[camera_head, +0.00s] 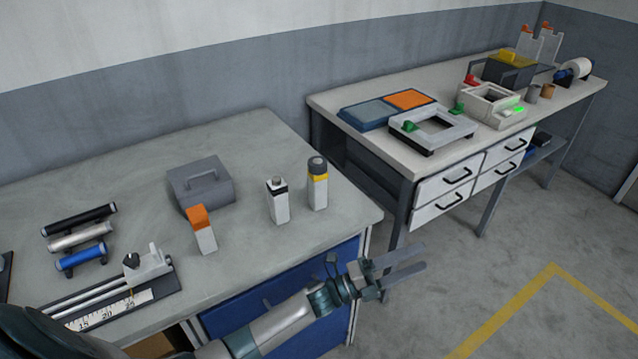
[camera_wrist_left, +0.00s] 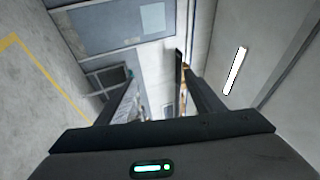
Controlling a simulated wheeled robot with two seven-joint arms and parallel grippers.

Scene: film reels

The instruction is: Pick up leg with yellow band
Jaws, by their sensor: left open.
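The leg with the yellow band (camera_head: 317,186) stands upright near the right end of the left bench. It is a white block with a yellow band under a grey top. My left gripper (camera_head: 424,262) is open and empty, beyond the bench's right edge, to the right of and nearer than the yellow-banded leg. The left wrist view shows the open fingers (camera_wrist_left: 158,85) with nothing between them. My right gripper is not in view.
The left bench (camera_head: 120,165) also holds a grey box with a handle (camera_head: 200,186), several rollers (camera_head: 80,236) and a ruler rail fixture (camera_head: 125,290). A second bench (camera_head: 345,98) with trays and fixtures stands at the back right. A gap separates the benches.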

